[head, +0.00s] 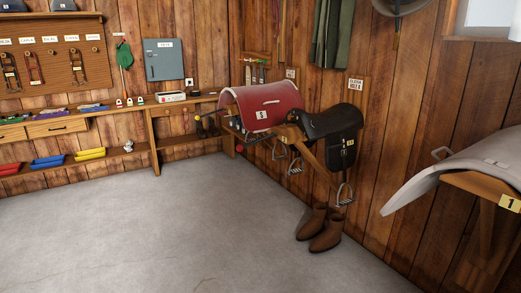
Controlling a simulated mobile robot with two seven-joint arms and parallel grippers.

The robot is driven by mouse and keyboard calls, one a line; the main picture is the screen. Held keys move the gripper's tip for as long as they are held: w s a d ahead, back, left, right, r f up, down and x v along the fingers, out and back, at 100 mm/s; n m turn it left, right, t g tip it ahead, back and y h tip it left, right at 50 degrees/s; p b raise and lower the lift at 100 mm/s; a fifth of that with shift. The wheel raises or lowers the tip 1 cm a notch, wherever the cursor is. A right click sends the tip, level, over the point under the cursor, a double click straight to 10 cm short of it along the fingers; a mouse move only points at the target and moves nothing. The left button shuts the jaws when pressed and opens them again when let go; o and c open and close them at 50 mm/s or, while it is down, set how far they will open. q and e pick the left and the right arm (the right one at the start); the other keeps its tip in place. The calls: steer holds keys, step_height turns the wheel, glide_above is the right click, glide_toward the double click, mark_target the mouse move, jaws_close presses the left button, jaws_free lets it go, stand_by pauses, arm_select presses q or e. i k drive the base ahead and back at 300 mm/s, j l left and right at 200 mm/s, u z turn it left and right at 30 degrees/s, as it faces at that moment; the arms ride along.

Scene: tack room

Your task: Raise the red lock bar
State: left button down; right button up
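No part that I can clearly tell to be a red lock bar shows in the head view. The largest red thing is a curved red cover (280,98) with a pale handle and a numbered white tag, on the wall rack at the back right. A small red knob (239,148) sits below its left end. A black saddle (330,122) with hanging stirrups is on a wooden support just right of the cover and hides part of the rack. Neither of my grippers is in view.
Brown boots (321,229) stand on the floor below the saddle. A grey curved cover (450,172) on a wooden stand juts in at the right. A workbench (155,110) and shelves line the left and back walls. The grey floor (190,220) is open.

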mark_target(239, 148)
steer(key=i+j+z, duration=0.1)
steer(key=z, duration=0.25)
steer(key=i+j+z, duration=0.1)
steer(key=z, duration=0.3)
steer(key=i+j+z, duration=0.1)
steer(key=z, duration=0.25)
steer(key=i+j+z, duration=0.25)
steer(key=j, duration=0.3)
steer(key=j+z, duration=0.3)
steer(key=j, duration=0.2)
steer(key=i+j, duration=0.1)
steer(key=j, duration=0.65)
steer(key=i+j+z, duration=0.1)
steer(key=j, duration=0.7)
steer(key=i+j, duration=0.1)
steer(key=j, duration=0.65)
steer(key=i, duration=0.5)
